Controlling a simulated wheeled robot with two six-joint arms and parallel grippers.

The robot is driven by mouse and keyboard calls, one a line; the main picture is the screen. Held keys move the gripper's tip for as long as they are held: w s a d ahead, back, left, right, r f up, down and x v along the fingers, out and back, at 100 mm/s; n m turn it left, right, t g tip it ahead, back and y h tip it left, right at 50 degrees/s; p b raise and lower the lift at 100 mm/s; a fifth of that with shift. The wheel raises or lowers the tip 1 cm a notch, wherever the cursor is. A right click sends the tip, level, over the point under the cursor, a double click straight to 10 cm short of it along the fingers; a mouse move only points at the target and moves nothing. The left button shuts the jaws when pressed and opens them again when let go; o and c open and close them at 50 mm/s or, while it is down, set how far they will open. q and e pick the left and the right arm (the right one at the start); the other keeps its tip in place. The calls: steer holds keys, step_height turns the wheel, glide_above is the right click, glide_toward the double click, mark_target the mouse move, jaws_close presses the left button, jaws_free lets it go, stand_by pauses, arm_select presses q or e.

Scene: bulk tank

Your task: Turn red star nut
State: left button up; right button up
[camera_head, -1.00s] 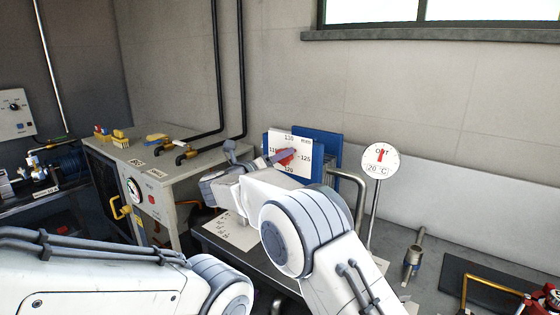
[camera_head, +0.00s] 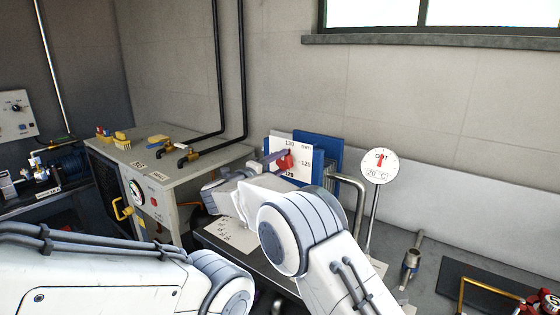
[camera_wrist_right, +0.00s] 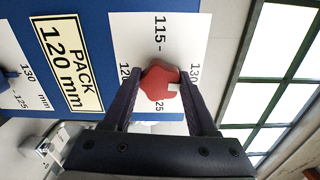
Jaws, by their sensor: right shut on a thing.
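The red star nut (camera_head: 285,164) sits at the middle of a white dial plate (camera_head: 303,157) marked in mm, with 130 at top, 125 at right and 120 at bottom. My right gripper (camera_head: 279,158) is shut on the nut. In the right wrist view the dark fingers of my gripper (camera_wrist_right: 161,95) lie on both sides of the red nut (camera_wrist_right: 158,80). A white mark on the nut lies towards the gap between 130 and 125. My left gripper is out of view; only my left arm shows.
A blue panel (camera_head: 326,149) stands behind the dial. A thermometer dial (camera_head: 380,166) on a stem is to the right. A grey cabinet (camera_head: 165,196) stands left. In the wrist view a label reading PACK 120 mm (camera_wrist_right: 67,65) sits on blue.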

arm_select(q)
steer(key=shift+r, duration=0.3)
arm_select(e)
steer(key=shift+n, duration=0.6)
steer(key=o, duration=1.4)
steer(key=shift+c, duration=0.2)
